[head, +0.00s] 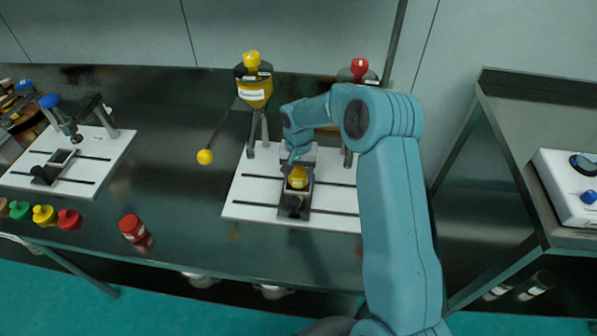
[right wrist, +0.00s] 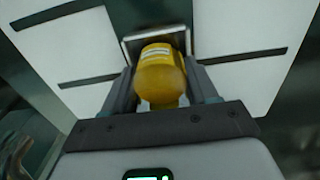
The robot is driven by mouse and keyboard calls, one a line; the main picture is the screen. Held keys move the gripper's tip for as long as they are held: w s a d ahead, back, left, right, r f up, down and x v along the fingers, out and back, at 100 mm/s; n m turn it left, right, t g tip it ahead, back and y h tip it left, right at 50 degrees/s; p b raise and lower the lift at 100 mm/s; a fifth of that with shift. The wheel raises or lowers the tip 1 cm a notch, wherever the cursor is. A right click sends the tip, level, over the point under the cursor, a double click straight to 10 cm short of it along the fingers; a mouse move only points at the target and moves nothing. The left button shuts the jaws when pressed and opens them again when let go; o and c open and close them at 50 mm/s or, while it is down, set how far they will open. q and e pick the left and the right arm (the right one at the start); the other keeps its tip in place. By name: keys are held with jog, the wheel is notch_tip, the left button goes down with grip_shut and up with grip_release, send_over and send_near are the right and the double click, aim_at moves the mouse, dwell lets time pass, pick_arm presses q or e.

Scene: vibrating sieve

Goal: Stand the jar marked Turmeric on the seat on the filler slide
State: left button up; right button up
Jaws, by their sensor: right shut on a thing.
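A yellow jar (head: 298,178) is between the fingers of my right gripper (head: 297,168), which is shut on it. The jar also shows in the right wrist view (right wrist: 161,78), with a pale label whose writing I cannot read. It is at the metal seat (head: 294,204) of the slide on the white filler board (head: 250,203). In the right wrist view the seat's frame (right wrist: 128,45) is around the far side of the jar. I cannot tell whether the jar's base touches the seat. My left gripper is not in view.
A yellow hopper (head: 255,92) and a red-topped hopper (head: 359,72) stand behind the board. A yellow ball knob (head: 205,157) is left of it. A red jar (head: 132,228) and several coloured lids (head: 44,214) lie left along the front. Another white board (head: 95,172) is at far left.

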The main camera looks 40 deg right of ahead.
jog(key=shift+f, duration=0.2)
jog(key=o, duration=1.1)
jog(key=shift+r, duration=0.4)
notch_tip(320, 180, up, 12)
jog(key=shift+f, duration=0.2)
